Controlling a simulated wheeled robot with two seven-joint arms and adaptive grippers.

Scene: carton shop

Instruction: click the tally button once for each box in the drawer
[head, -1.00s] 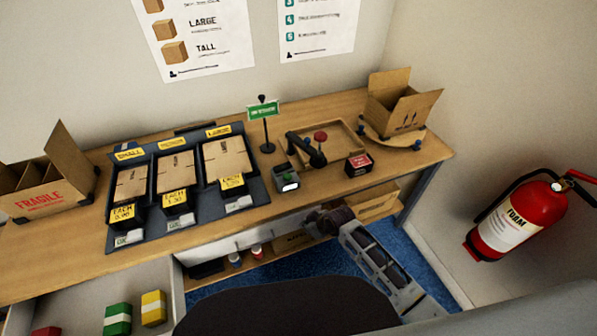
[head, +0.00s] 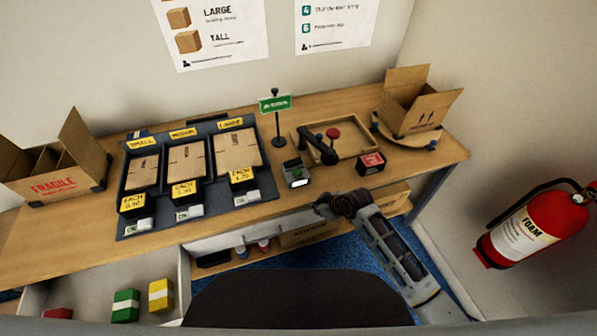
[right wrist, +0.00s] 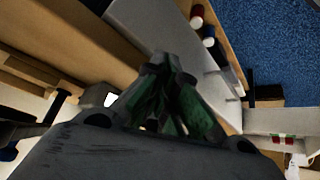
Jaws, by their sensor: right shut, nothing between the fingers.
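My right gripper (head: 322,207) is shut and empty, in front of the bench edge, below and right of the counter. Its closed fingers show in the right wrist view (right wrist: 168,85). My left gripper is out of view.
Flat carton trays (head: 185,165) with price tags lie left of the counter. An open carton (head: 415,105) is at right.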

